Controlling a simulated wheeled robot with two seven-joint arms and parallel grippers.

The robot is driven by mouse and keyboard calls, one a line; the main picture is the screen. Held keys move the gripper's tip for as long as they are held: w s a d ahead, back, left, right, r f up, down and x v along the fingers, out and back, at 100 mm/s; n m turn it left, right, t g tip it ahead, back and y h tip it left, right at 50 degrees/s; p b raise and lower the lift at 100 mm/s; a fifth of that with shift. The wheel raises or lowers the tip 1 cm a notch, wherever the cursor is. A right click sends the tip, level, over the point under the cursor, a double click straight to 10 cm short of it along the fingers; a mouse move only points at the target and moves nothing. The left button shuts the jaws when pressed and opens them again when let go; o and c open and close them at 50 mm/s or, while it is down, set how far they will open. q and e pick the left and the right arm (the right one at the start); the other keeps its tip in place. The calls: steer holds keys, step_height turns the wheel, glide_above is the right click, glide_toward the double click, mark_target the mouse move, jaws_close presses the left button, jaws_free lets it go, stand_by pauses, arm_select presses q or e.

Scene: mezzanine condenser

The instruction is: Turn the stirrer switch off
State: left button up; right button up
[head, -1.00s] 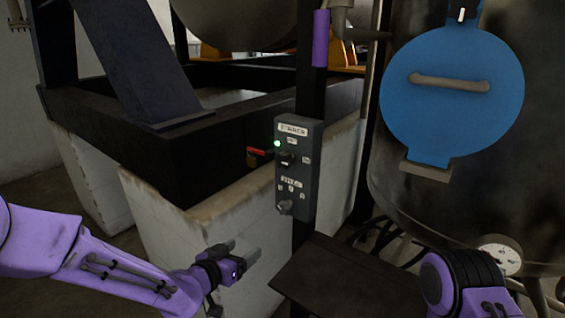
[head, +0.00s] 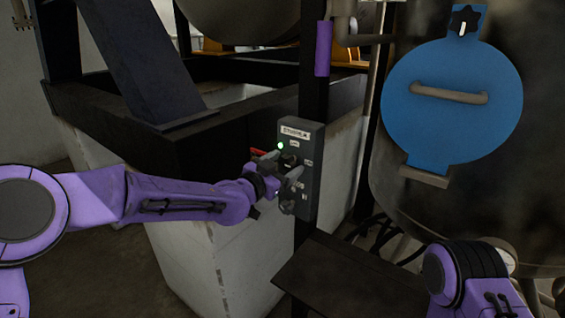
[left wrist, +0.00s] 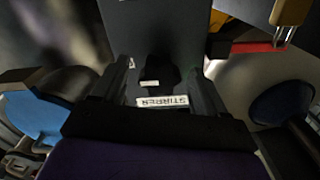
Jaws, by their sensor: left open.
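The grey control box (head: 314,150) hangs on a dark post. Its top label reads STIRRER, and it shows upside down in the left wrist view (left wrist: 162,101). A green lamp (head: 280,146) glows below the label. The black stirrer switch (left wrist: 160,76) sits between my left gripper's open fingers in the left wrist view; whether they touch it I cannot tell. In the head view my left gripper (head: 281,169) is at the box's face and partly covers the switch and lower panel. My right arm shows at lower right, but its gripper is out of view.
A lower knob (head: 287,206) sits on the same box, partly behind my gripper. A red-handled part (head: 257,154) is just left of the box. A dark shelf (head: 345,275) lies below. A tank with a blue round cover (head: 450,115) stands to the right.

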arm_select(q)
steer(key=c, duration=1.1)
steer(key=shift+o, duration=0.2)
steer(key=n, duration=0.4)
steer(key=shift+n+p, duration=0.4)
steer(key=n, duration=0.4)
steer(key=shift+n, duration=0.3)
steer(key=n, duration=0.4)
steer(key=shift+f+b, duration=0.1)
steer(key=shift+b, duration=0.25)
steer(key=shift+n+b, duration=0.65)
steer(key=shift+n, duration=1.55)
